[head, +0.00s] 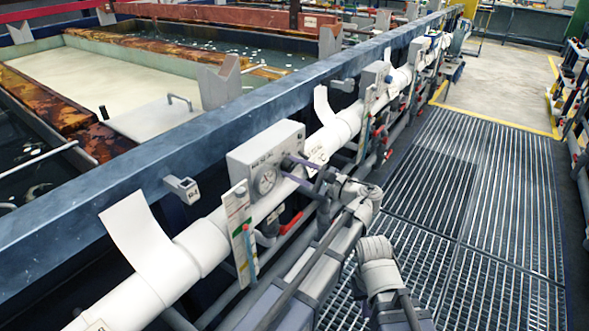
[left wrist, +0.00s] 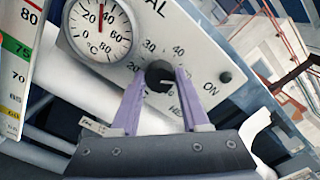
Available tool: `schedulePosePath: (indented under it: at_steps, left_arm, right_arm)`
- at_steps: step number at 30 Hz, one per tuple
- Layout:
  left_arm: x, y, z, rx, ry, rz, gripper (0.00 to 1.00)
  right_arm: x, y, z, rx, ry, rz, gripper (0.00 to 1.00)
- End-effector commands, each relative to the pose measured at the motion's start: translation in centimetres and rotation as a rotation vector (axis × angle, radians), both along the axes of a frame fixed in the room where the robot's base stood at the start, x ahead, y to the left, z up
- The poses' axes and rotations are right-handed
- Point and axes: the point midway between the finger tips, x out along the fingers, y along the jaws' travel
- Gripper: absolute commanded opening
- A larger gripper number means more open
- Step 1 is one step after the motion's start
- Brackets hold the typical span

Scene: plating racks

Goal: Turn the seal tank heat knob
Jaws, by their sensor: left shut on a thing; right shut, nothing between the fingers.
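The seal tank's heat control box (head: 252,152) is a white panel on the rail side, with a round dial thermometer (head: 265,181). The thermometer also shows in the left wrist view (left wrist: 97,32), its red needle pointing up. The black heat knob (left wrist: 158,77) sits right of it, inside a printed number scale, with a small light mark at its lower right. My left gripper (left wrist: 163,76) has its purple fingers shut on the knob, one on each side. In the head view the left gripper (head: 285,167) reaches the panel and hides the knob. My right gripper does not show.
A coloured temperature chart (head: 241,231) hangs left of the panel. White wrapped pipe (head: 205,245) runs along the blue tank rail (head: 130,178). A tank of pale liquid (head: 105,85) lies behind. Grating (head: 485,190) at right is clear.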

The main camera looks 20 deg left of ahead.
Motion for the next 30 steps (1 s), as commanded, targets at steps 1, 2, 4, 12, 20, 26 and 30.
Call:
schedulePosePath:
  at_steps: [1,2,4,12,20,26,30]
  left_arm:
    - [0.0,-0.04,-0.06,0.013,0.043,-0.001,0.0]
    - [0.0,-0.04,-0.06,0.023,0.069,-0.001,0.0]
    - [0.01,-0.05,-0.06,0.045,0.13,-0.001,0.0]
    - [0.04,-0.06,-0.04,0.121,0.339,0.0,0.0]
    - [0.06,-0.07,-0.05,0.17,0.48,0.0,0.0]
    - [0.06,-0.07,-0.05,0.192,0.538,0.0,0.0]
    - [0.06,-0.08,-0.06,0.199,0.558,0.0,0.0]
  right_arm:
    - [0.0,0.0,-0.01,0.0,0.0,0.0,0.0]
    - [0.0,0.0,0.0,0.0,0.0,0.0,0.0]
    - [0.0,0.0,0.0,0.0,0.0,0.0,0.0]
    - [0.0,0.0,0.02,0.0,0.0,0.0,0.0]
    - [0.0,0.0,0.02,0.0,0.0,0.0,0.0]
    - [0.0,0.0,0.02,0.0,0.0,0.0,0.0]
    - [0.0,0.0,0.02,0.0,0.0,0.0,0.0]
